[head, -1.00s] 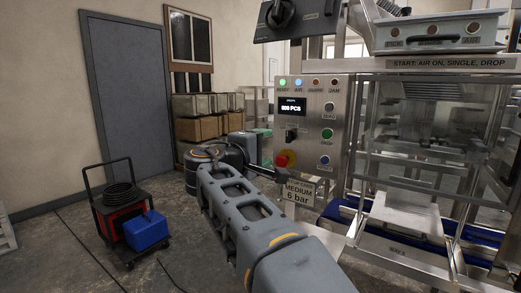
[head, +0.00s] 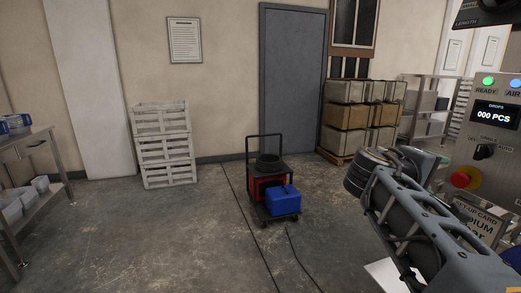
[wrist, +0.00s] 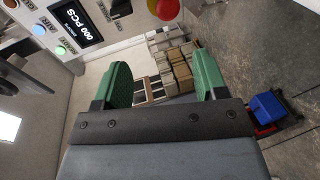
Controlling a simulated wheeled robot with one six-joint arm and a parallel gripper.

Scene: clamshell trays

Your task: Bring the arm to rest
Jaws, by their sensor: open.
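My gripper (wrist: 163,76) shows in the wrist view with its two green fingers wide apart and nothing between them. In the head view my arm (head: 425,225) reaches up from the bottom right corner, in front of the machine's control panel. The gripper itself is mostly hidden behind my arm there. The control panel (head: 495,130) stands at the right edge with a display reading 000 PCS and a red stop knob (head: 466,178). The panel's display (wrist: 76,21) also shows at the upper left of the wrist view.
A cart (head: 273,221) with a blue box stands on the floor, with cables trailing near it. White crates (head: 164,147) are stacked by the wall. Stacked boxes (head: 359,124) stand beside the grey door (head: 291,80). A metal table (head: 38,172) is at left.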

